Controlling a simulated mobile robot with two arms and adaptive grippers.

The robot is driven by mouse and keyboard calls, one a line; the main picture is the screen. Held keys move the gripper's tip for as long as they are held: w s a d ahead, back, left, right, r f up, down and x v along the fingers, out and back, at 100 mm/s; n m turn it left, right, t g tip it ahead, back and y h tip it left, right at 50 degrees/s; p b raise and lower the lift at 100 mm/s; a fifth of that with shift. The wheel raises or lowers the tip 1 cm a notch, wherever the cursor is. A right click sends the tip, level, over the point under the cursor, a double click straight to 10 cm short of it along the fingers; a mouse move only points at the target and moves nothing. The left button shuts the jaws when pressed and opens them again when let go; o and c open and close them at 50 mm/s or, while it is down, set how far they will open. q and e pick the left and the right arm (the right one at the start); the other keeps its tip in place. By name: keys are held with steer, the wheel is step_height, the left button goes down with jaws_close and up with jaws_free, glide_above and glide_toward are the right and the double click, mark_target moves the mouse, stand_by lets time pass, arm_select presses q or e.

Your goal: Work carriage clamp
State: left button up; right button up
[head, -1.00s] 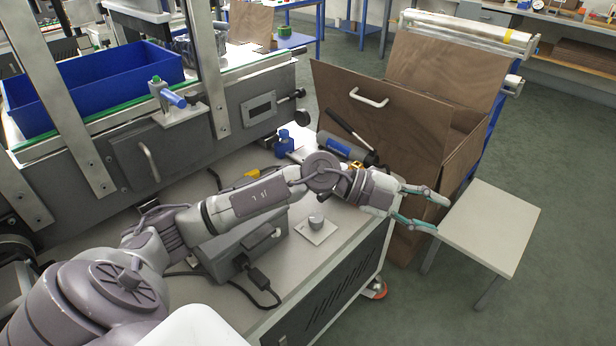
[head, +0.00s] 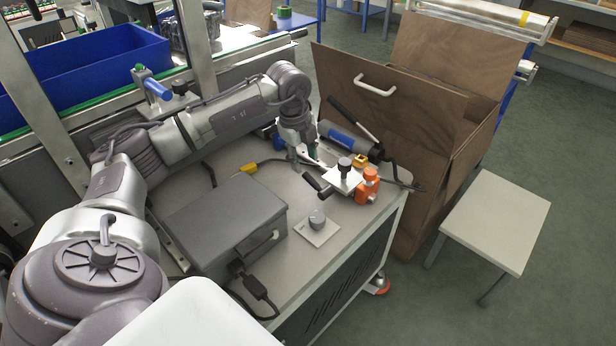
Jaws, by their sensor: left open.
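My left gripper (head: 306,162) points down over the far part of the cabinet top, open, with its fingers partly hidden by the wrist. Just to its right is an orange clamp-like fixture (head: 369,186) with a white plate, a black knob (head: 345,164) and a dark handle (head: 318,185). I cannot tell whether the fingers touch it. I cannot tell which of these is the carriage clamp. My right gripper is not in view.
A grey box (head: 225,215) and a knob on a white plate (head: 316,224) stand on the cabinet top (head: 300,262). A blue cylindrical tool (head: 345,139) lies behind the fixture. A brown open bin (head: 400,115) and a low stool (head: 495,222) stand right.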

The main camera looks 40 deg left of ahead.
mark_target(308, 176)
arm_select(q)
steer(key=f, duration=0.3)
steer(key=w+f, duration=0.1)
steer(key=f, duration=0.3)
steer(key=shift+w+d+b, duration=0.1)
steer(key=shift+w+b, duration=0.05)
steer(key=shift+b, duration=0.25)
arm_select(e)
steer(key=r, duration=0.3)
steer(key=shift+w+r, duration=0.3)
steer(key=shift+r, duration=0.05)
arm_select(q)
steer(key=shift+r, duration=0.1)
jaws_close()
